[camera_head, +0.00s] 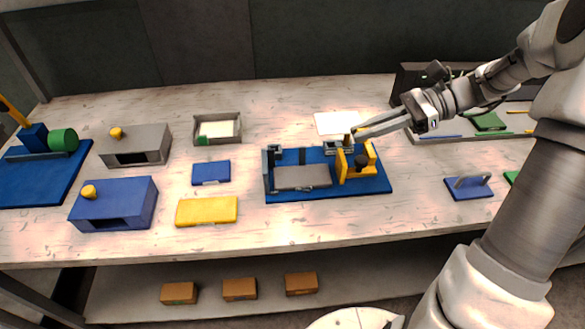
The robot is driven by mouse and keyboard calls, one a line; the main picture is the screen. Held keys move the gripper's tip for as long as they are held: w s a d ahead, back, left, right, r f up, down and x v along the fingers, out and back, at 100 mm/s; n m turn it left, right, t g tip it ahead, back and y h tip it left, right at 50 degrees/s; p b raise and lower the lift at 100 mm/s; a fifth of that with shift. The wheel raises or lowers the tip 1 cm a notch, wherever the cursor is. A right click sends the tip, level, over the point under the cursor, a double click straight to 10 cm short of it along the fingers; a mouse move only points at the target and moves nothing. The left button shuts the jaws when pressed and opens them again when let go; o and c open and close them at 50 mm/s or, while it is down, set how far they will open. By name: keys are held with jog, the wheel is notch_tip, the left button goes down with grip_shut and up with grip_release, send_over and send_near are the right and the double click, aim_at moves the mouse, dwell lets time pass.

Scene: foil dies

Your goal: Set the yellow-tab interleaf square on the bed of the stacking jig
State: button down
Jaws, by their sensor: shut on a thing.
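A thin pale sheet (335,122), which looks like the interleaf, is behind the stacking jig. My gripper (355,133) reaches in from the right and is shut at the sheet's front right corner, where a small yellow patch shows. I cannot tell whether the sheet touches the table or hangs just above it. The stacking jig has a blue base (285,197) and a flat grey bed (302,177) with grey stops at its left and back. A yellow bracket with a black knob (361,161) stands at the bed's right. The sheet is apart from the bed.
A grey tray (239,138) holds another pale sheet with a green tab. Grey (150,137) and blue (125,193) housings with yellow knobs stand left. A yellow block (206,211) and a small blue block (211,172) lie left of the jig. A blue handled plate (468,191) lies right.

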jog(key=w+a+f+b, duration=0.1)
jog(key=a+f+b, duration=0.1)
jog(key=a+f, duration=0.7)
jog(key=shift+w+a+f, duration=0.25)
jog(key=shift+a+f, duration=0.05)
jog(key=shift+f, duration=0.2)
jog(key=shift+f, duration=0.3)
jog(key=c, duration=0.9)
grip_release()
jog(key=shift+c, duration=0.2)
jog(key=shift+r, duration=0.1)
